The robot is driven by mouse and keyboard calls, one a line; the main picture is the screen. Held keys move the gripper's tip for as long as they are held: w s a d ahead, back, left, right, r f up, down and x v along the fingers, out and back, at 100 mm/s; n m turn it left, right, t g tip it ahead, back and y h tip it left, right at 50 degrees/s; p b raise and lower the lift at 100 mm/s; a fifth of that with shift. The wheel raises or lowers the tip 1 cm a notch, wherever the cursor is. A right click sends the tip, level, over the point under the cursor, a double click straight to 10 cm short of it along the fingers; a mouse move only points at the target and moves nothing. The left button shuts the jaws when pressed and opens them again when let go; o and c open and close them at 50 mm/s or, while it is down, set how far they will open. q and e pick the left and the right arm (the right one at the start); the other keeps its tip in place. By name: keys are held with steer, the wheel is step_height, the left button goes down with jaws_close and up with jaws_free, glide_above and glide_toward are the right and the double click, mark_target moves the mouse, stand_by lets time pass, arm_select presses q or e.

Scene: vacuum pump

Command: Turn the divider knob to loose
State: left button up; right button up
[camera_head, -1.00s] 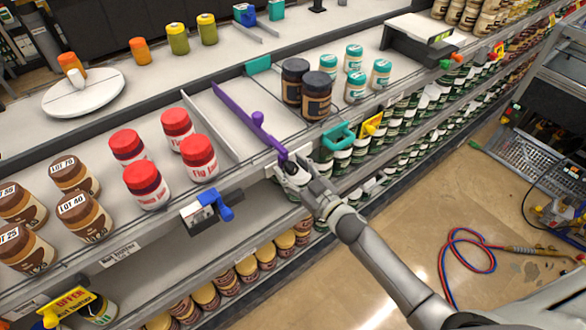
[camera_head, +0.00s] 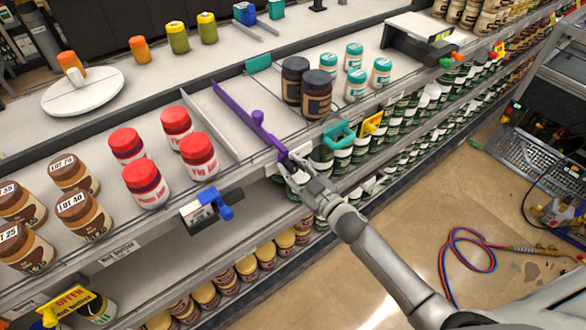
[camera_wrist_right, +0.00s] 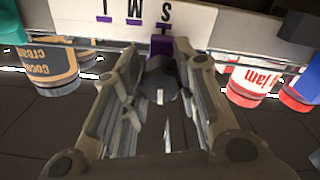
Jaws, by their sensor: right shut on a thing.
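The purple divider (camera_head: 246,117) lies along the white shelf, between the red-lidded jam jars and the dark-lidded jars. Its front end is at the shelf's front edge. My right gripper (camera_head: 292,163) is at that front end. In the right wrist view, a dark grey knob (camera_wrist_right: 162,76) is between the fingers of my gripper (camera_wrist_right: 166,82), just in front of the purple divider end (camera_wrist_right: 162,46). The fingers are shut on the knob, which they partly hide. A white plate (camera_wrist_right: 120,16) behind it bears letters and small purple marks. My left gripper is out of view.
Red-lidded jars (camera_head: 197,155) stand left of the divider and dark-lidded jars (camera_head: 317,94) right of it. A blue clip (camera_head: 216,203) and a teal handle (camera_head: 339,135) jut from the shelf edge nearby.

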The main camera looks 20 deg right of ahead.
steer(key=n+b, duration=0.1)
steer(key=n, duration=0.6)
steer(key=shift+b, duration=0.4)
steer(key=n+b, duration=0.1)
steer(key=n, duration=0.5)
steer(key=shift+b, duration=0.35)
steer(key=shift+n, duration=0.4)
steer(key=o, duration=1.1)
steer(key=shift+c, duration=0.2)
steer(key=v, duration=1.2)
